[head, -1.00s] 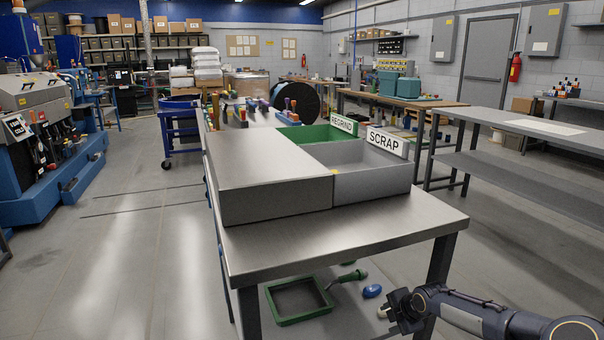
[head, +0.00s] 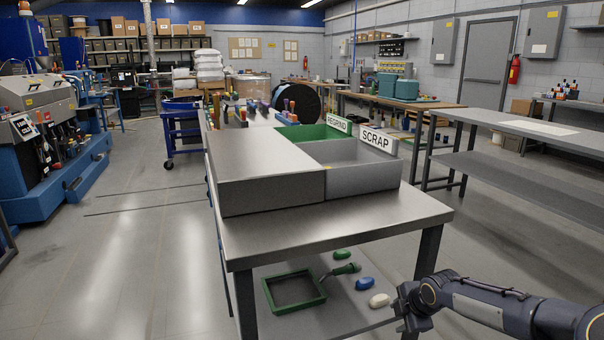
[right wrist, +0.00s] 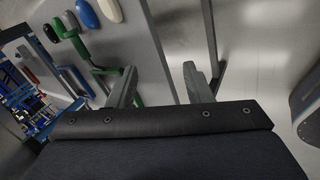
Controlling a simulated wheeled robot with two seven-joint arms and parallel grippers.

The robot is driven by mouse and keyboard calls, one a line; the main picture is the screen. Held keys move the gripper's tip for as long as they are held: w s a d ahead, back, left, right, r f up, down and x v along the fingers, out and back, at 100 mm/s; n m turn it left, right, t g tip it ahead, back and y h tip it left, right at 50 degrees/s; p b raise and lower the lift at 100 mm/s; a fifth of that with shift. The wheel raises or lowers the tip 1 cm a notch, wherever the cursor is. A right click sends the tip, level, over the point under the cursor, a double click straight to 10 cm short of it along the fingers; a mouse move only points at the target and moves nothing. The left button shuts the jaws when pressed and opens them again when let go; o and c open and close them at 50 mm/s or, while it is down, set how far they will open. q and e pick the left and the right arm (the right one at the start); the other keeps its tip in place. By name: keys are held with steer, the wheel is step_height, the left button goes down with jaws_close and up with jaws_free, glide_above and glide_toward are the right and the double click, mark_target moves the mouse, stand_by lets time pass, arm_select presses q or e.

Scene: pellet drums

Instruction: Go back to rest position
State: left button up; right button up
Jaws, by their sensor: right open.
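My right gripper (head: 406,322) is in the lower right of the head view, beside the front right leg of the steel table. In the right wrist view its two fingers (right wrist: 162,86) stand apart with nothing between them. My left gripper is in neither view. The steel table (head: 300,240) stands ahead, with a grey bin marked SCRAP (head: 362,182) and a green bin marked REGRIND (head: 300,132) on top.
The table's lower shelf holds a green frame (head: 294,308), a green-handled tool (head: 346,269), a blue piece (head: 365,283) and a white piece (head: 379,300). A long grey bench (head: 540,190) stands at the right. Floor at the left (head: 150,260) is clear.

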steer(key=s+r+m+h, duration=0.1)
steer(key=s+r+m, duration=0.45)
steer(key=s, duration=0.55)
steer(key=s+r+m, duration=0.5)
steer(key=s+r, duration=0.2)
steer(key=s, duration=0.3)
steer(key=s+a+f+m+y, duration=0.1)
steer(key=s+a+m, duration=0.1)
steer(key=s+m, duration=0.5)
steer(key=s+a+f+m+y, duration=0.1)
steer(key=s+a+m+y, duration=0.2)
steer(key=s, duration=0.8)
step_height(320, 180, up, 22)
steer(key=h+p, duration=0.1)
steer(key=p, duration=2.1)
steer(key=shift+d+r, duration=0.2)
steer(key=shift+m, duration=0.25)
